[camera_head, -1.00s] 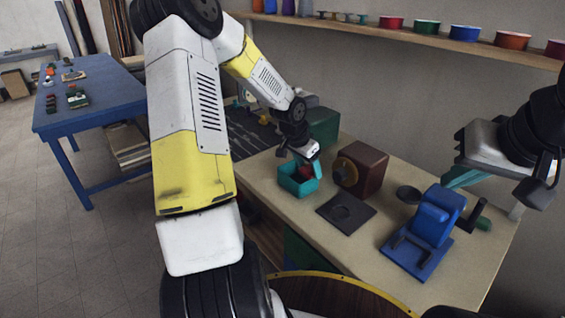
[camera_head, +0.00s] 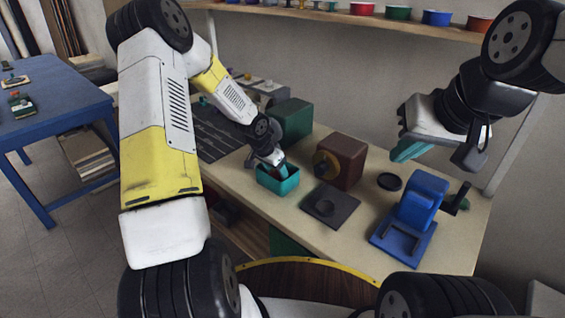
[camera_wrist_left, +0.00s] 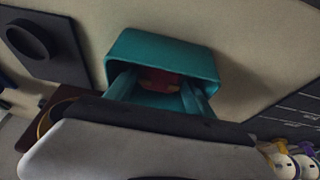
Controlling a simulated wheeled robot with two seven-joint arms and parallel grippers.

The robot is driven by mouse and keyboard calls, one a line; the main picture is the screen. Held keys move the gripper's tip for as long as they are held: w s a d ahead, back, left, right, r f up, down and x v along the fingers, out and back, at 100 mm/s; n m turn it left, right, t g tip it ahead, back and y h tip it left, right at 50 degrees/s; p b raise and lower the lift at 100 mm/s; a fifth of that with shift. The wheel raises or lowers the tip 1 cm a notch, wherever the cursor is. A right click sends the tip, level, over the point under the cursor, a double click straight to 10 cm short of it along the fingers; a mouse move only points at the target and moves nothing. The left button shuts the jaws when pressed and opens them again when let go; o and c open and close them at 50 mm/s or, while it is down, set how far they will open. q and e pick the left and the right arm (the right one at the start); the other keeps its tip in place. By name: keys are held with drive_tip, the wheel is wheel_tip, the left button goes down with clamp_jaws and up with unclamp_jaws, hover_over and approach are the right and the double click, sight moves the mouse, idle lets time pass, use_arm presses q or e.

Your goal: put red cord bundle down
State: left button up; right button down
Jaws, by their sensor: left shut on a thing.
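The red cord bundle (camera_wrist_left: 160,80) shows as a dark red patch between the two teal fingers of my left gripper (camera_wrist_left: 155,90) in the left wrist view. The fingers reach down into a teal open-topped bin (camera_head: 278,183) on the beige bench, and the bundle is inside its walls. The bin also shows in the left wrist view (camera_wrist_left: 200,50). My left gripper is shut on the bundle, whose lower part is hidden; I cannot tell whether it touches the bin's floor. My right gripper (camera_head: 408,150) hangs above the bench at the right, with its finger opening unclear.
A dark square plate (camera_head: 329,205), a brown box with a yellow ring (camera_head: 341,160) and a blue device (camera_head: 415,210) stand right of the bin. A green box (camera_head: 293,120) is behind. A blue table (camera_head: 50,105) stands left. Beige bench surface is free between them.

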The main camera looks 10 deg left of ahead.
use_arm(q)
drive_tip(key=shift+f, duration=0.65)
drive_tip(key=shift+f, duration=0.15)
drive_tip(key=o, duration=1.1)
drive_tip(key=shift+c, duration=0.2)
